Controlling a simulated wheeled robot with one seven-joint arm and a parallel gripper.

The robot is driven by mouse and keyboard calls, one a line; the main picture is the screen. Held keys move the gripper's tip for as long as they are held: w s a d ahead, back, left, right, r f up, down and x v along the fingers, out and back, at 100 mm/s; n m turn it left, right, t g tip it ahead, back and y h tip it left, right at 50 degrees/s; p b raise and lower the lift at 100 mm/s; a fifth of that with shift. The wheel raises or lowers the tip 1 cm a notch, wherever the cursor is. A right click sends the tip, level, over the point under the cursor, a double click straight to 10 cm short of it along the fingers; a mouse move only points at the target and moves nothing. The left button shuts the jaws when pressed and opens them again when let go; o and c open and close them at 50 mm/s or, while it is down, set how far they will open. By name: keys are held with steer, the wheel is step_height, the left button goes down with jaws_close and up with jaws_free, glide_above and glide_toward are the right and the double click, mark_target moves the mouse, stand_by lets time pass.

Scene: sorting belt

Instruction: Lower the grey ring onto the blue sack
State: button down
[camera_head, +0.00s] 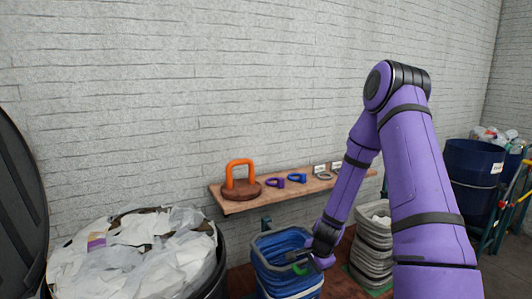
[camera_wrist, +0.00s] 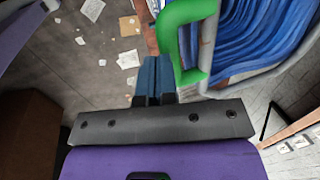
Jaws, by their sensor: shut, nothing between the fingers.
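The blue sack (camera_head: 285,270) stands below the shelf, with blue folds that also fill the upper right of the wrist view (camera_wrist: 250,35). A grey ring (camera_wrist: 206,55) with rounded corners runs around the sack's upper part; its rim also shows in the head view (camera_head: 262,238). I cannot tell how firmly it rests there. A green handle (camera_wrist: 190,75) is attached to the ring. My gripper (camera_head: 300,256) is at the sack's right side near the top. In the wrist view my gripper (camera_wrist: 156,60) is shut and empty, just left of the green handle. Whether they touch is unclear.
A wooden shelf (camera_head: 240,205) holds an orange-handled weight (camera_head: 240,178) and several small handles. A bin of pale waste (camera_head: 140,255) stands left. A grey ribbed stack (camera_head: 372,250) stands close on the right, with blue barrels (camera_head: 472,170) beyond. Papers (camera_wrist: 128,60) litter the floor.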

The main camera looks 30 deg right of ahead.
steer(key=shift+s+f, duration=0.3)
steer(key=shift+f, duration=0.55)
steer(key=s+r, duration=0.7)
steer(key=s, duration=0.3)
steer(key=shift+r, duration=0.4)
steer(key=shift+r, duration=0.1)
